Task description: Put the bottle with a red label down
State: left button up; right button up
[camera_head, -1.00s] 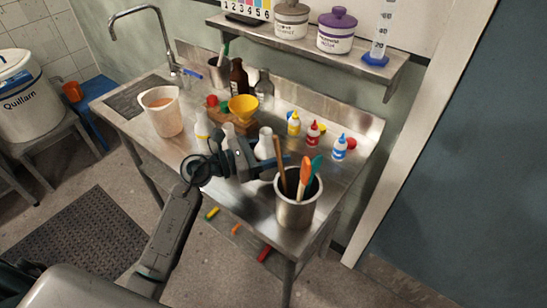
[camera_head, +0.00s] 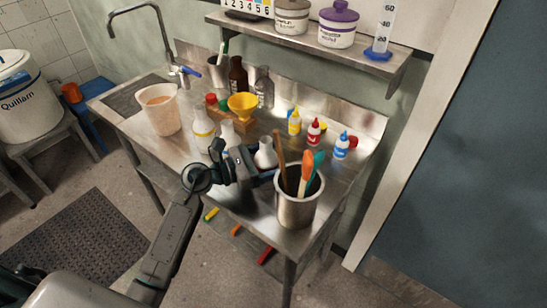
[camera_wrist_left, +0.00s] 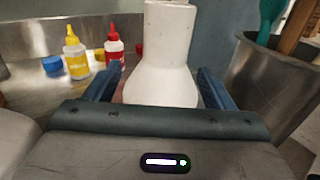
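The white bottle (camera_head: 265,154) with a reddish band low on its body is upright over the front right of the steel table. In the left wrist view the white bottle (camera_wrist_left: 162,55) stands between the blue fingers of my left gripper (camera_wrist_left: 160,88), which closely flank its wide lower part. In the head view my left gripper (camera_head: 262,174) is at the bottle's lower front, partly hiding it. Its base is hidden, so I cannot tell whether it touches the tabletop. My right gripper is not in view.
A steel pot (camera_head: 298,205) with tools stands just right of the gripper. Two similar white bottles, one yellow-banded (camera_head: 203,124) and one plain-looking (camera_head: 228,133), stand to the left. Small yellow (camera_head: 294,123), red (camera_head: 314,131) and blue (camera_head: 341,147) dropper bottles stand behind. A beaker (camera_head: 161,110) stands at left.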

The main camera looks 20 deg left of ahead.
pick_arm(q)
jog(key=shift+r, duration=0.2)
jog(key=shift+s+a+f, duration=0.15)
jog(key=shift+a, duration=0.05)
jog(key=b+v, duration=0.3)
jog(key=v, duration=0.6)
jog(key=shift+s+a+b, duration=0.3)
jog(key=shift+b, duration=0.05)
jog(key=shift+s+a, duration=0.35)
jog(key=shift+a, duration=0.1)
jog(key=shift+s+a+b, duration=0.15)
jog(key=shift+a+b, duration=0.1)
jog(key=shift+b, duration=0.05)
